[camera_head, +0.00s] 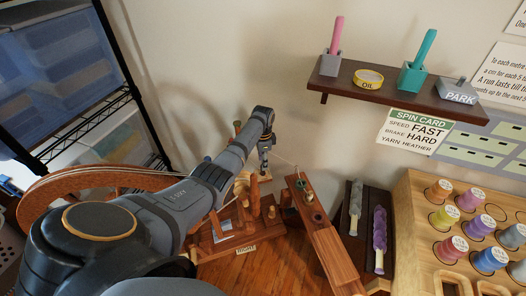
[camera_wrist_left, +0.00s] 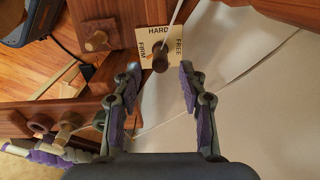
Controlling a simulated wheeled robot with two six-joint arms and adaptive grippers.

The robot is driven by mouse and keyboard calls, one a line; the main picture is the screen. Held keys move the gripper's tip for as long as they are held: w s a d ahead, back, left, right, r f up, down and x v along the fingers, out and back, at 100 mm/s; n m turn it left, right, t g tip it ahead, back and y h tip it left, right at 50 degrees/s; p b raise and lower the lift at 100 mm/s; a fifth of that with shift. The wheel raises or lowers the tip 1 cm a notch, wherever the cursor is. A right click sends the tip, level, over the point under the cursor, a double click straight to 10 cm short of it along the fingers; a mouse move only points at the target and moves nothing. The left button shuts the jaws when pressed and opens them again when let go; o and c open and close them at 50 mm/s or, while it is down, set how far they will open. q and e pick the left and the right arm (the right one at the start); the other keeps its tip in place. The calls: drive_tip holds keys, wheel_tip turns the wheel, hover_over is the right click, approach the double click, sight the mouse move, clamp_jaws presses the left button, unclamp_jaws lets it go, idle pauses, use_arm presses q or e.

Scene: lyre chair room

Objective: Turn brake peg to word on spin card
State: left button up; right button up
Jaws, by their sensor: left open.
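The brake peg (camera_wrist_left: 160,62) is a dark wooden peg on a pale plate (camera_wrist_left: 150,36) marked HARD, FIRM and FREE in the left wrist view. HARD is at the top, FIRM at left, FREE at right. Which word the peg points to I cannot tell. My left gripper (camera_wrist_left: 160,69) is open, with one purple-padded finger on each side of the peg; no contact is clear. In the head view the left gripper (camera_head: 264,168) reaches down over the wooden spinning wheel. The spin card (camera_head: 409,132) on the wall reads speed FAST, brake HARD, yarn HEATHER. My right gripper is not in view.
Other wooden pegs and posts (camera_head: 272,212) stand close by. A white cord runs past the plate in the left wrist view. A wall shelf (camera_head: 345,83) holds an OIL tin (camera_head: 368,79). A spool rack (camera_head: 424,236) stands at right. A large wooden wheel (camera_head: 60,184) is at left.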

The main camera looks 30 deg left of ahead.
use_arm(q)
wheel_tip(320, 180, up, 8)
drive_tip(key=shift+f, duration=0.15)
idle(0.5)
